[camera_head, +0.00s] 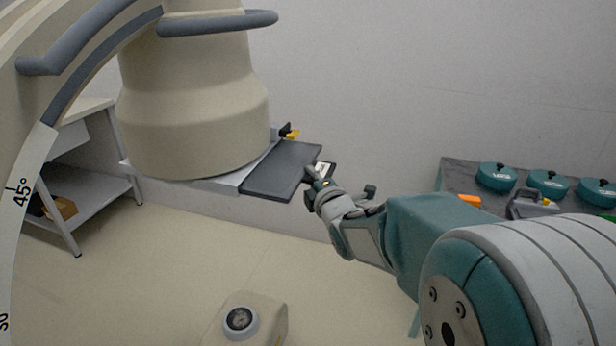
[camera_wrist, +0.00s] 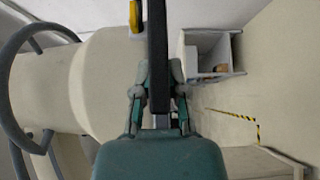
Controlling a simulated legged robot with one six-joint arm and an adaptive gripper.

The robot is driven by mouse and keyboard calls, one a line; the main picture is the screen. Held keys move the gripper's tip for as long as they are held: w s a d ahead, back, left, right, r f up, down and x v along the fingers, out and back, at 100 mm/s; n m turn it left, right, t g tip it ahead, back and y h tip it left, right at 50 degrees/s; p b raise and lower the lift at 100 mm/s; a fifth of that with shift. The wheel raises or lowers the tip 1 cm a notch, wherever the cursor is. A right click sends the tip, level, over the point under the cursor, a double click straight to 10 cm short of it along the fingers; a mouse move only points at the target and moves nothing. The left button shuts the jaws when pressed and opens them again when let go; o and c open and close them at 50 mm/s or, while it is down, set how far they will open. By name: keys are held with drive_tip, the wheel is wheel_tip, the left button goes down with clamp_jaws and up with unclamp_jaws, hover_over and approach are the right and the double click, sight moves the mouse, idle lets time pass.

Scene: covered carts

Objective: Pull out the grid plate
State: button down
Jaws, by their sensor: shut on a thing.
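The grid plate (camera_head: 281,169) is a flat dark grey panel. In the head view it sticks out to the right from under the large cream cylindrical housing (camera_head: 190,105). My gripper (camera_head: 314,182) is at the plate's right edge and shut on it; my arm reaches in from the right. In the wrist view the plate (camera_wrist: 158,60) is seen edge-on as a dark upright strip between the two fingers of my gripper (camera_wrist: 159,95). The plate's far end under the housing is hidden.
A yellow and black latch (camera_head: 290,132) sits behind the plate. A curved cream arm (camera_head: 60,70) with grey rails stands at left, near a white shelf (camera_head: 85,190). A cream base with a dial (camera_head: 240,319) is below. Teal round containers (camera_head: 548,182) stand on a grey cart at right.

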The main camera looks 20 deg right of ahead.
drive_tip(key=s+d, duration=0.9)
drive_tip(key=d, duration=0.3)
drive_tip(key=shift+d, duration=0.3)
idle(4.7)
